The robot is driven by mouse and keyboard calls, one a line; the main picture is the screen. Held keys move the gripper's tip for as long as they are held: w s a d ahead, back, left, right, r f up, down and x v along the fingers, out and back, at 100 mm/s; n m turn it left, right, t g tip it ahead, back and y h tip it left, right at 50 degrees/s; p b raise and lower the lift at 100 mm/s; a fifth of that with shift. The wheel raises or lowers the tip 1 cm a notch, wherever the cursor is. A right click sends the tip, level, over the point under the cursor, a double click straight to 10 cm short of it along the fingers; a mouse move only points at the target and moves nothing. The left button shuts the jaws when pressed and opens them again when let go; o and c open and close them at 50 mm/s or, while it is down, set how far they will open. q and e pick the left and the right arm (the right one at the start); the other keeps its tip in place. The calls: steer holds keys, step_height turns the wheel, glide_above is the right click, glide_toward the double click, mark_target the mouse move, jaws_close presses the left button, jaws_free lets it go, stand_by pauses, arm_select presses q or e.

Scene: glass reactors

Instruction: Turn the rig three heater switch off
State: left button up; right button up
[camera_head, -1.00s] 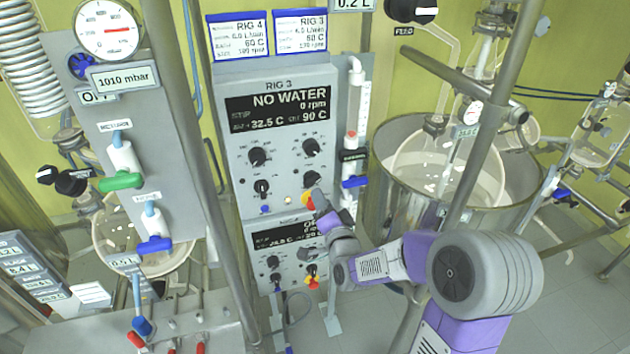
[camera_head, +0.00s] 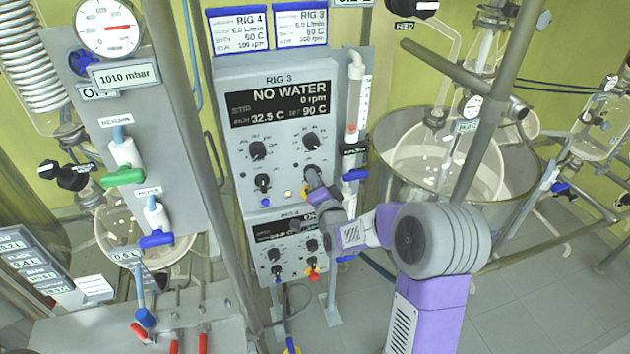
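The rig three control panel (camera_head: 235,140) faces me in the middle of the head view. Its display (camera_head: 277,103) reads NO WATER, 0 rpm, 32.5 C, set 90 C. Black knobs sit below it: upper left (camera_head: 257,150), upper right (camera_head: 311,143) and lower left (camera_head: 262,183). My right gripper (camera_head: 312,176) is at the panel's lower right, over the place of the lower-right black switch, and largely hides it. I cannot tell whether it touches it or how its fingers stand. The small labels are unreadable. My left gripper is out of view.
A second control panel (camera_head: 262,262) hangs just below, behind my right forearm. A valve with a blue handle (camera_head: 355,174) is right of rig three's panel. A metal vessel (camera_head: 397,192) stands further right. A grey pole (camera_head: 205,150) runs along the panel's left.

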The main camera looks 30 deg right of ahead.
jaws_close()
steer(key=shift+n+b, duration=4.55)
steer(key=shift+n, duration=1.45)
steer(key=o, duration=0.5)
jaws_free()
steer(key=shift+o, duration=0.2)
